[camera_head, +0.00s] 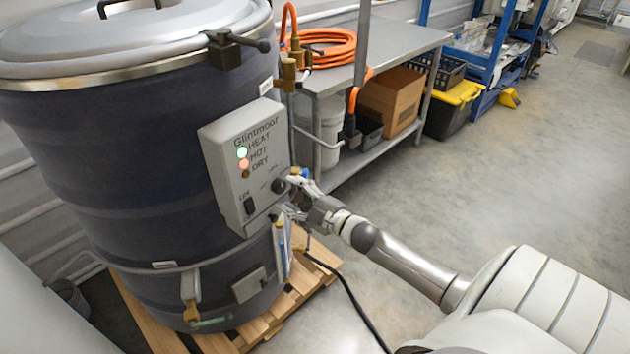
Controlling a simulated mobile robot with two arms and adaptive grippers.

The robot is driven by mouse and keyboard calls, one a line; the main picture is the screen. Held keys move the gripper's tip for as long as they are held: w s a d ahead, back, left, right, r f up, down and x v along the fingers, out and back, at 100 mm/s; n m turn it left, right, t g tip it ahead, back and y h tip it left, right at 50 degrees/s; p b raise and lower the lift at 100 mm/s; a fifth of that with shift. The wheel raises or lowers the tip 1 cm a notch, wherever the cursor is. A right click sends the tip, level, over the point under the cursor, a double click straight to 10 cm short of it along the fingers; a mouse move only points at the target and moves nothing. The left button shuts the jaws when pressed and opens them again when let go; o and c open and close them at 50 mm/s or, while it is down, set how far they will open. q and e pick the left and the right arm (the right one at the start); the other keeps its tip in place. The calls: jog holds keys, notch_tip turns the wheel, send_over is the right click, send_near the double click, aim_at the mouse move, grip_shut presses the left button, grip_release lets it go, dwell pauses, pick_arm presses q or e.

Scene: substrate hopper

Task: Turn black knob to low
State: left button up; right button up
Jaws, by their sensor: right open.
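A light grey control box (247,165) is mounted on the side of a large dark drum-shaped hopper (120,180). It has a green and a red light, labels HEAT, HOT and DRY, and a black switch (249,206) at its lower left. The black knob (279,185) is at the box's lower right, partly hidden by my right gripper. My right gripper (292,190) is open, with its fingers right at the knob. I cannot tell whether they touch it. The knob's setting is too small to read. My left gripper is not in view.
The hopper stands on a wooden pallet (165,318). A black cable (345,285) runs across the floor below my right arm. A metal table (405,42) with an orange hose (328,48) stands behind. The floor at right is clear.

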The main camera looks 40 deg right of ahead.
jog(key=s+d, duration=0.1)
jog(key=s, duration=0.8)
jog(key=shift+d, duration=0.3)
